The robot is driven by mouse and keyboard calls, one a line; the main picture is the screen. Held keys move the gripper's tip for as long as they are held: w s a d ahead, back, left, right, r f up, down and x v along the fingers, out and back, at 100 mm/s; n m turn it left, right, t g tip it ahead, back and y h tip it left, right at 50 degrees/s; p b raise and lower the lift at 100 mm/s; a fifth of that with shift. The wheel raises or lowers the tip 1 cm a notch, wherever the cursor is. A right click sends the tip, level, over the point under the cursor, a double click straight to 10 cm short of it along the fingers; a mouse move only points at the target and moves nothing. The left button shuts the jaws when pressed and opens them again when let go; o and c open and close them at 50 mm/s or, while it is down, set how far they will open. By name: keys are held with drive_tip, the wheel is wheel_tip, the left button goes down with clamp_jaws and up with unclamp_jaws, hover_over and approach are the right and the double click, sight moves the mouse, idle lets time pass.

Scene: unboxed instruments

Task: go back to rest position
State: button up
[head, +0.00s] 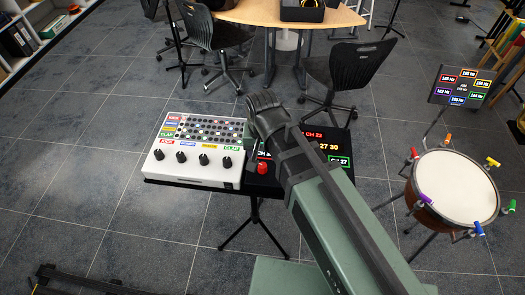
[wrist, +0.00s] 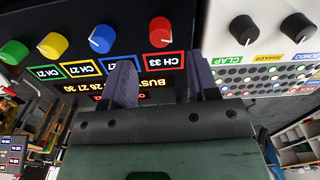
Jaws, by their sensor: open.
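My gripper (wrist: 162,72) is open and empty in the wrist view. Its two purple-grey fingers stand apart over the black panel (wrist: 205,25), with the red knob (wrist: 160,32) just beyond the gap between the tips. The fingers do not close on it. Blue (wrist: 102,38), yellow (wrist: 53,45) and green (wrist: 13,52) knobs sit in a row to the left. In the head view the red knob (head: 262,168) shows beside my wrist, and my arm hides much of the black panel (head: 265,188) and the fingers.
A white drum machine (head: 200,150) adjoins the black panel on the left, on a stand. A drum (head: 458,187) with coloured lugs and a small display (head: 462,86) stand at right. Chairs (head: 350,70) and a wooden table (head: 290,14) are behind.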

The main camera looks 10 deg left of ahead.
wheel_tip(320, 180, up, 4)
drive_tip(key=shift+r+p, duration=0.1)
drive_tip(key=shift+p, duration=1)
drive_tip(key=w+d+m, duration=0.1)
drive_tip(key=w+d, duration=0.1)
drive_tip(key=d, duration=2.4)
drive_tip(key=shift+w+d+m, duration=0.25)
drive_tip(key=shift+d+m, duration=0.05)
